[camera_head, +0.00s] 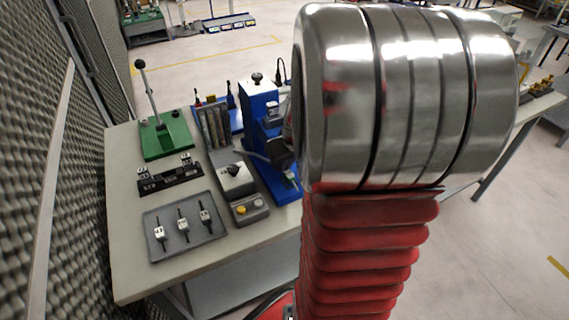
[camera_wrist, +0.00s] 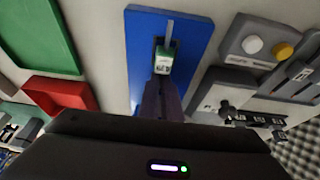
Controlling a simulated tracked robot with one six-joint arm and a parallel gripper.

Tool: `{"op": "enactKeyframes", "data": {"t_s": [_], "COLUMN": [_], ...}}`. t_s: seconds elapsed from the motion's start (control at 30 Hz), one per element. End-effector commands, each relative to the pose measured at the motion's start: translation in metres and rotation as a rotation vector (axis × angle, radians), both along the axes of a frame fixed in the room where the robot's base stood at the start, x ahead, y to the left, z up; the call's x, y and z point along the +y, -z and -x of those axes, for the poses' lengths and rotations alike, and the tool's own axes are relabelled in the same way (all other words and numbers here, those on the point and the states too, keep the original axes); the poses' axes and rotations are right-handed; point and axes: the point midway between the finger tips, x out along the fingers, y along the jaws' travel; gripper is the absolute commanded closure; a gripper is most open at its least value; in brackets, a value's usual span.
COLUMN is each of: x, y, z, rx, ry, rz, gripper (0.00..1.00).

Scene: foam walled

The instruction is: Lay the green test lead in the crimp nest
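The green test lead (camera_wrist: 165,60) has a small green body with a white marked face and a thin grey stem. In the wrist view it sits at the fingertips of my gripper (camera_wrist: 163,88), over the blue base (camera_wrist: 140,35) of the press. My fingers look closed around its near end. A dark slot shows just behind the lead; the lead and fingers cover most of the nest, so I cannot tell whether they touch. In the head view the blue press (camera_head: 257,115) stands on the bench, with my gripper (camera_head: 288,168) beside it, partly hidden by my arm.
A grey tray (camera_head: 215,232) holds three white-bodied leads. A green lever press (camera_head: 166,140), a black fixture (camera_head: 169,180) and a grey button box (camera_head: 249,209) stand nearby. The wrist view shows a red bin (camera_wrist: 60,92) and a green bin (camera_wrist: 35,35) left of the blue base.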

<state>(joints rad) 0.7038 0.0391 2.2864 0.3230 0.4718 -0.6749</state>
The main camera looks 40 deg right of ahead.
Motion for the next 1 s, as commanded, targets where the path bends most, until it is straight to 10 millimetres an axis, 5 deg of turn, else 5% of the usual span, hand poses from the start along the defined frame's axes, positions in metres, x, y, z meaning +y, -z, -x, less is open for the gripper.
{"op": "enactKeyframes", "data": {"t_s": [0.5, 0.8, 1.0], "x": [0.0002, -0.0006, -0.0007], "y": [0.0095, 0.009, 0.0091], "z": [0.0002, 0.0005, 0.0005], "rx": [0.001, 0.001, 0.001], "ry": [-0.001, 0.0, 0.001], "rz": [-0.001, 0.0, -0.001], "gripper": [1.0, 0.74, 0.74]}}
